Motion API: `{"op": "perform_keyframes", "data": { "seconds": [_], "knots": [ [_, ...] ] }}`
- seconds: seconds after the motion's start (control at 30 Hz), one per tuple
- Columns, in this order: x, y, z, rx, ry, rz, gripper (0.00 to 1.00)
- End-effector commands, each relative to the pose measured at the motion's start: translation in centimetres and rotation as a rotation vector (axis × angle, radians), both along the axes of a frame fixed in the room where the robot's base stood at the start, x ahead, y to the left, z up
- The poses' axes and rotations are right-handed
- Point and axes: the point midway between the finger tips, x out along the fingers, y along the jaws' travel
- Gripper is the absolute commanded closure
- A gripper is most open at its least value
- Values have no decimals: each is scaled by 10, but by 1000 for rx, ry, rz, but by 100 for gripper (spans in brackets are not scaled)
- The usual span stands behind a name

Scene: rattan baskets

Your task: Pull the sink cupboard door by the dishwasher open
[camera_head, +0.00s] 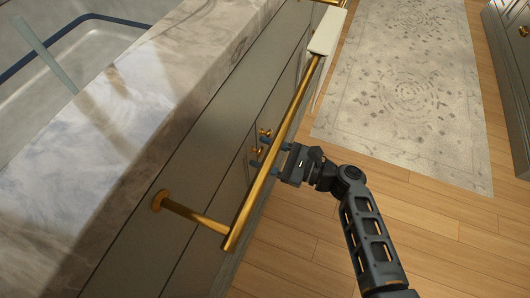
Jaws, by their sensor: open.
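The grey-green sink cupboard front (225,160) runs below the marble counter, with a dark seam between its two doors. Two small gold knobs, a farther one (265,132) and a nearer one (257,152), sit close together by that seam. My gripper (262,156) is open at the cupboard front, its fingertips close to the nearer knob. I cannot tell whether they touch it or stand around it. The gold rail crosses in front of the fingers and hides part of them. The door looks shut. I cannot make out the dishwasher for certain.
The long gold rail (272,155) stands out from the front on a post (180,208), above my gripper. A white cloth (327,35) hangs at its far end. The sink (75,55) is set in the marble counter (130,110). Wooden floor (440,215) and a rug (405,85) lie right.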

Motion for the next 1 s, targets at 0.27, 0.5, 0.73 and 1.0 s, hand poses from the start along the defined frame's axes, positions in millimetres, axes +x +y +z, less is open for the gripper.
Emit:
{"op": "perform_keyframes", "data": {
  "seconds": [0.27, 0.5, 0.73, 1.0],
  "knots": [
    [1, 3, 0, 0, 0, 0, 42],
    [1, 2, 0, 0, 0, 0, 62],
    [1, 2, 0, 0, 0, 0, 84],
    [1, 2, 0, 0, 0, 0, 100]
  ]
}}
